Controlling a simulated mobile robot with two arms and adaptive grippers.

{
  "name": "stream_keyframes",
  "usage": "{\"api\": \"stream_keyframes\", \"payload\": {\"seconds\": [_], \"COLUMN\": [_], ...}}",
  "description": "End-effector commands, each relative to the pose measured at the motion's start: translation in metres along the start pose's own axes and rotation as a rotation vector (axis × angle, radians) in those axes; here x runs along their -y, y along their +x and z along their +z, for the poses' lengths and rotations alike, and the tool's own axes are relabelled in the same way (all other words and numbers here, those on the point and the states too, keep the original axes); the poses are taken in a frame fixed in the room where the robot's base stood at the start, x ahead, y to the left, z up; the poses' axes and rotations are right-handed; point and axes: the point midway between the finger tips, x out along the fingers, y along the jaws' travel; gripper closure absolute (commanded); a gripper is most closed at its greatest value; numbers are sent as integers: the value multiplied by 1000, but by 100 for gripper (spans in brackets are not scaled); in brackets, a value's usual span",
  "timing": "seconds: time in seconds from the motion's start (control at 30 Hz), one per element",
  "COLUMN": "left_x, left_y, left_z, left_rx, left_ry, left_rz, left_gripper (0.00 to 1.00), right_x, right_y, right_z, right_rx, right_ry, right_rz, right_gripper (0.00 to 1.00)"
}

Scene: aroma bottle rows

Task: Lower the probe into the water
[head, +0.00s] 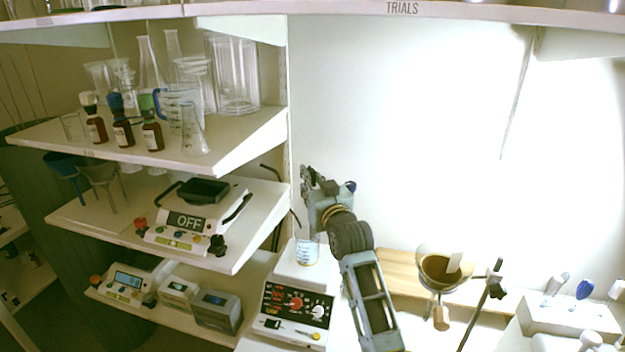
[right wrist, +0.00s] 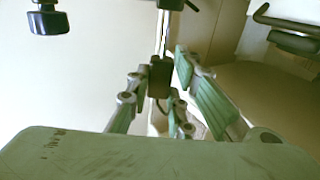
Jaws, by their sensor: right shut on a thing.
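A small beaker with blue markings (head: 307,252) stands on the white plate of a stirrer hotplate (head: 291,310), at lower centre in the head view. My right gripper (head: 312,182) is above the beaker, near the right end of the shelves. In the right wrist view my right gripper (right wrist: 160,98) is shut on a dark block (right wrist: 160,76), which sits on a thin upright metal rod (right wrist: 164,32). The probe's tip cannot be made out, and I cannot tell the water level in the beaker. My left gripper is not in view.
Shelves (head: 232,147) with glassware, brown bottles (head: 122,132) and a balance marked OFF (head: 185,222) stand left of my right arm. A filter funnel (head: 438,268) on a stand is at the right. The white wall behind is bare.

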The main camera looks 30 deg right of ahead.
Motion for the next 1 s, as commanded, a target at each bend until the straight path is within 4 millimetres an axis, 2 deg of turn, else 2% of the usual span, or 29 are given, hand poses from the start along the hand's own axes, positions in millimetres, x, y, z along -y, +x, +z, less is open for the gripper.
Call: {"api": "stream_keyframes", "payload": {"seconds": [0.03,0.23,0.63,0.77,1.0], "left_x": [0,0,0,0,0], "left_y": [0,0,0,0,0], "left_z": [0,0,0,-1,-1], "left_rx": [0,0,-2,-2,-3], "left_ry": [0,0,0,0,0], "left_rz": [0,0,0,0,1], "left_gripper": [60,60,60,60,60], "right_x": [0,0,0,0,0], "right_y": [0,0,-5,-21,-70], "right_z": [-1,-1,-1,0,0], "right_rx": [-1,-1,-2,-1,0], "right_ry": [0,0,0,-1,-1], "right_rz": [0,0,0,0,0], "right_gripper": [79,62,61,61,61]}}
